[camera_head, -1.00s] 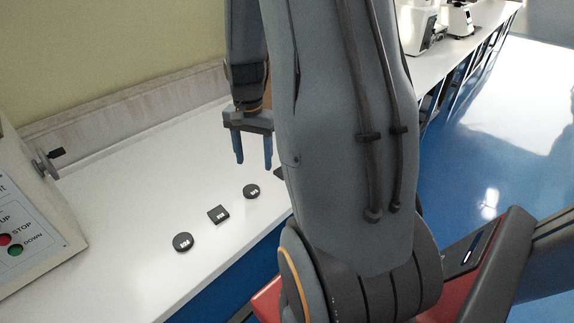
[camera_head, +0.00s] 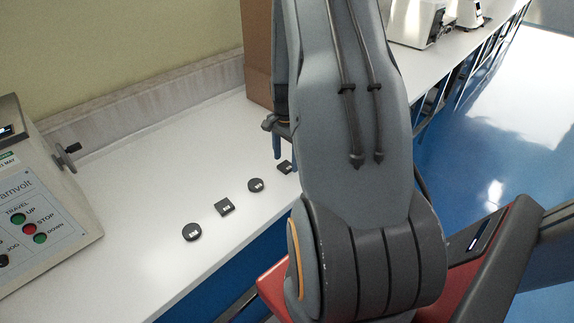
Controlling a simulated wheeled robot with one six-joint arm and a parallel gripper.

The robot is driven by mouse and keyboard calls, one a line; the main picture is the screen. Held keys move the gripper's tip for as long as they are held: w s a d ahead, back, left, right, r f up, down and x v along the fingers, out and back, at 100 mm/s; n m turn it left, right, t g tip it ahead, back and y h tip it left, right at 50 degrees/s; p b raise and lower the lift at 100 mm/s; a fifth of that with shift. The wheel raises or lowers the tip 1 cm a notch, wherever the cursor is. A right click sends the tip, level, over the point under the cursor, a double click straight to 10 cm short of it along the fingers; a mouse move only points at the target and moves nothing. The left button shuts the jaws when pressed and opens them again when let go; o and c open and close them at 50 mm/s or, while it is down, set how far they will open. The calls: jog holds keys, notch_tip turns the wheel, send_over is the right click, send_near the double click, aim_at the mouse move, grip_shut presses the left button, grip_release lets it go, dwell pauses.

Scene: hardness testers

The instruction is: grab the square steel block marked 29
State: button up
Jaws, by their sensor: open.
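Two dark square blocks lie on the white bench: one square block (camera_head: 224,207) between two dark round blocks, and another square block (camera_head: 285,167) farther back beside my arm. Each has a small pale label, too small to read, so I cannot tell which is marked 29. My gripper (camera_head: 285,148) is open, its fingers pointing down near the farther square block. My arm link hides part of the gripper, and I cannot tell its height above the bench.
Round blocks (camera_head: 192,231) and (camera_head: 256,185) lie in the same row on the bench (camera_head: 130,185). A tester with buttons (camera_head: 40,215) stands at the left. A brown box (camera_head: 258,55) stands behind my arm. More machines (camera_head: 418,22) stand farther along. The bench left of the row is clear.

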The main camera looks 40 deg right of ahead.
jog(key=shift+f, duration=0.8)
jog(key=c, duration=1.3)
jog(key=shift+r, duration=0.15)
